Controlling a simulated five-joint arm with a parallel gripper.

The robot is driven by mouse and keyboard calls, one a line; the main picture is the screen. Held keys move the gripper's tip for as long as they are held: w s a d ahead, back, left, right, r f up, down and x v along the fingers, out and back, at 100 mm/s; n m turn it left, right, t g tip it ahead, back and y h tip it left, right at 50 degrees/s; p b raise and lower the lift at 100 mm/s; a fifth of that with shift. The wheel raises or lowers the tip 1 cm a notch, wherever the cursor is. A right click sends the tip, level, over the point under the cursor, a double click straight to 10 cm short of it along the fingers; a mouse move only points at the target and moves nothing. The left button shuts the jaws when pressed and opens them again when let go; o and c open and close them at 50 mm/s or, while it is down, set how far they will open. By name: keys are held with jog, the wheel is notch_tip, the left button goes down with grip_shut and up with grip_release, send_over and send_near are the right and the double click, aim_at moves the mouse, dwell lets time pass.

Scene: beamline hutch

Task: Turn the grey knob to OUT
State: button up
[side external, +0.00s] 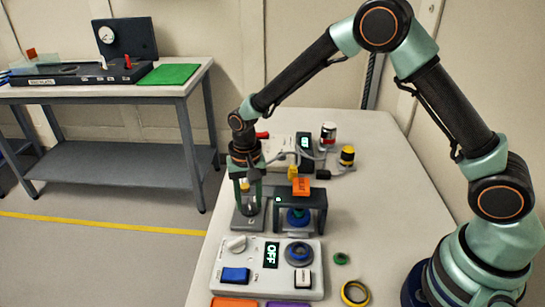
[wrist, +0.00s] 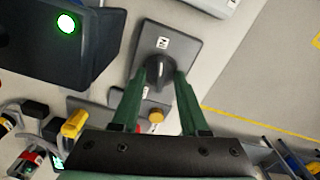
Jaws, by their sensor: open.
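The grey knob (wrist: 160,67) is dark and round with a raised ridge, on a grey plate (wrist: 185,42) in the wrist view. A small white label sits above it; its text is too small to read surely, and another pale label below is partly covered. In the side view the plate (side external: 240,222) lies on the table under my gripper (side external: 247,204), and the knob is hard to make out there. My gripper points down over the plate. In the wrist view its two green fingertips (wrist: 165,78) are apart, one on each side of the knob's lower part; contact cannot be told.
A dark bridge-shaped housing (side external: 312,197) with a blue part beneath stands right of the plate. A white control panel (side external: 222,279) with an OFF display is in front. Cables and small devices (side external: 347,156) stand behind. The table's right side (side external: 385,180) is mostly clear.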

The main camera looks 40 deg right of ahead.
grip_shut()
